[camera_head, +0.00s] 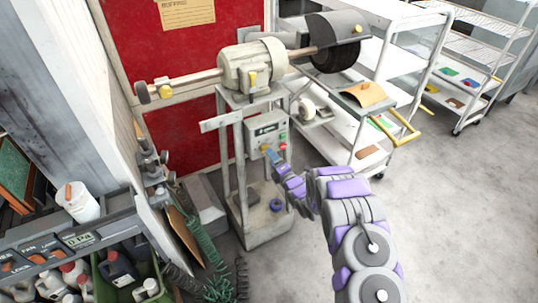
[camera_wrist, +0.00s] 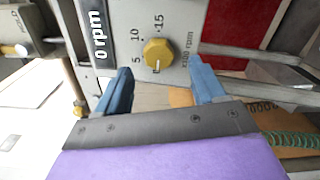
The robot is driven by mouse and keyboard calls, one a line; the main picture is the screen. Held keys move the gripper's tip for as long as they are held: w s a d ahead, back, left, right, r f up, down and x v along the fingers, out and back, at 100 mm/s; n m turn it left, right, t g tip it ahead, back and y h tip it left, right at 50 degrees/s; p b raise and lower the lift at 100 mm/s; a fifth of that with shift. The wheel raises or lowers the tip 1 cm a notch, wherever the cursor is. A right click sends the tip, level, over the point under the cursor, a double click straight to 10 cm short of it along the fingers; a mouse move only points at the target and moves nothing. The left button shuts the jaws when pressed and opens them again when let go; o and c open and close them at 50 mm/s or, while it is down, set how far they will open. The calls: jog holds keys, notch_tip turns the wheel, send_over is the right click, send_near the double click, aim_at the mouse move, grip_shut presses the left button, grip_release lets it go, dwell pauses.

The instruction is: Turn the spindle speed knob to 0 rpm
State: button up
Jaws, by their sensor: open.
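The spindle speed knob (camera_wrist: 158,52) is yellow and sits on a grey panel (camera_wrist: 188,18) marked 5, 10, 15 and x100 rpm. My gripper (camera_wrist: 163,75) is open and empty. In the head view, my gripper (camera_head: 268,151) is at the control box (camera_head: 267,129) and hides the knob.
The buffing machine's motor (camera_head: 253,66) and dark brush drum (camera_head: 333,42) stand above the box on a grey stand (camera_head: 238,175). A white shelf cart (camera_head: 400,60) is to the right. Shelves with bottles (camera_head: 118,268) are at lower left. The floor (camera_head: 450,190) at right is clear.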

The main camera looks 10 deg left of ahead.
jog(key=p+v, duration=0.1)
jog(key=v, duration=1.1)
jog(key=shift+s+d+p, duration=0.15)
jog(key=shift+s+p, duration=0.15)
jog(key=shift+p, duration=0.05)
jog(key=shift+f, duration=0.15)
jog(key=shift+d, duration=0.1)
